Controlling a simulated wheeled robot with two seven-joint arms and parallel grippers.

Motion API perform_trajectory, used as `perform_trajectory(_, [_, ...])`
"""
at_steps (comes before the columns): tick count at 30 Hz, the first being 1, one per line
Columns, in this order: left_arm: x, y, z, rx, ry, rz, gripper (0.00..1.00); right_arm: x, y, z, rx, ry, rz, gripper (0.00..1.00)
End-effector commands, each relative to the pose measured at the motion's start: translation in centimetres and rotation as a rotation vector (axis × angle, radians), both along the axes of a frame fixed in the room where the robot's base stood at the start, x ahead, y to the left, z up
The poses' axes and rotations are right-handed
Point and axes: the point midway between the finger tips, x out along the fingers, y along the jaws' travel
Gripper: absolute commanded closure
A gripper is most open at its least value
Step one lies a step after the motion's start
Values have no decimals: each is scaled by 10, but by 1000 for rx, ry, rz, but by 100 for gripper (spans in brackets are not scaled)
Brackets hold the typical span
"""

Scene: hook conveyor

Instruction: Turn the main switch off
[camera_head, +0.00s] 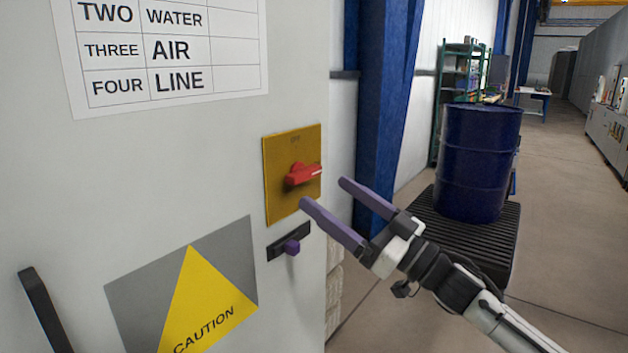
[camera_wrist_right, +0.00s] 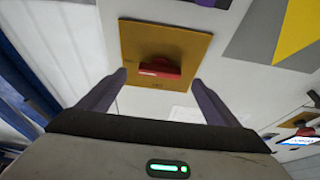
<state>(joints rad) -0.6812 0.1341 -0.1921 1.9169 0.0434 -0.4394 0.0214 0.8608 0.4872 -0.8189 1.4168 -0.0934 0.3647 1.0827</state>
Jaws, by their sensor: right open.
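The main switch is a red rotary handle (camera_head: 303,174) on a yellow plate (camera_head: 283,205), fixed to the white cabinet (camera_head: 200,150). The handle lies roughly horizontal in the head view, pointing right. My right gripper (camera_head: 322,192) is open, its two purple fingers just in front of and slightly below right of the handle. In the right wrist view the red handle (camera_wrist_right: 159,68) shows beyond and between the fingertips of my right gripper (camera_wrist_right: 160,77), with nothing held. The handle appears apart from both fingers. My left gripper is not in view.
A black cabinet handle (camera_head: 45,310) is at lower left. A blue drum (camera_head: 480,160) stands on a black pallet (camera_head: 470,240) to the right, with open floor beyond.

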Motion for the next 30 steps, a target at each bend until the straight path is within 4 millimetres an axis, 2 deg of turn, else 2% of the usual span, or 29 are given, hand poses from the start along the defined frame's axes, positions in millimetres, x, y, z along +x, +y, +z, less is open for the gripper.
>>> perform_trajectory(4, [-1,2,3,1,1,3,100,15,21,12,2,-1,1,16])
perform_trajectory(9, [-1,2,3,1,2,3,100,26,35,19,1,0,-1,16])
perform_trajectory(20, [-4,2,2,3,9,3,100,29,40,20,0,0,-1,16])
perform_trajectory(28, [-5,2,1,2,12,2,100,29,39,20,0,0,-1,57])
perform_trajectory(30, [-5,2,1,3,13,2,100,29,40,20,0,0,-1,57])
